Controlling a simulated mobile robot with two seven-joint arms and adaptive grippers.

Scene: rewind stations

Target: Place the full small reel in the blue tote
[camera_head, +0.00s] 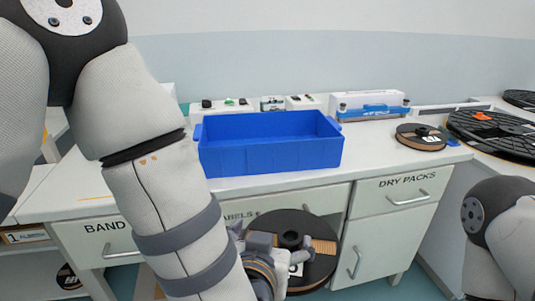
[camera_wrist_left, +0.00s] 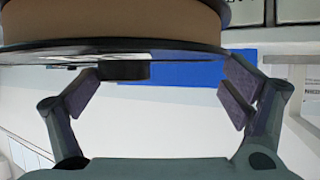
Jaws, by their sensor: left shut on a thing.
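A dark reel wound with brown tape (camera_head: 318,248) is held in front of the bench drawers, below the tote, in the head view. My left gripper (camera_head: 290,262) is shut on this reel near its dark hub. In the left wrist view the reel's brown winding (camera_wrist_left: 120,22) and flange fill the top, with my left fingers (camera_wrist_left: 160,95) below. The fingers stand apart there, and the exact contact is hard to see. The blue tote (camera_head: 270,155) sits on the bench top, open upward. Its visible inside looks empty. My right gripper is out of view.
Another small reel (camera_head: 421,137) lies on the bench right of the tote. Large black reels (camera_head: 492,130) lie on the right-hand counter. A white and blue box (camera_head: 370,104) and small items stand behind the tote. The bench front edge lies between the held reel and tote.

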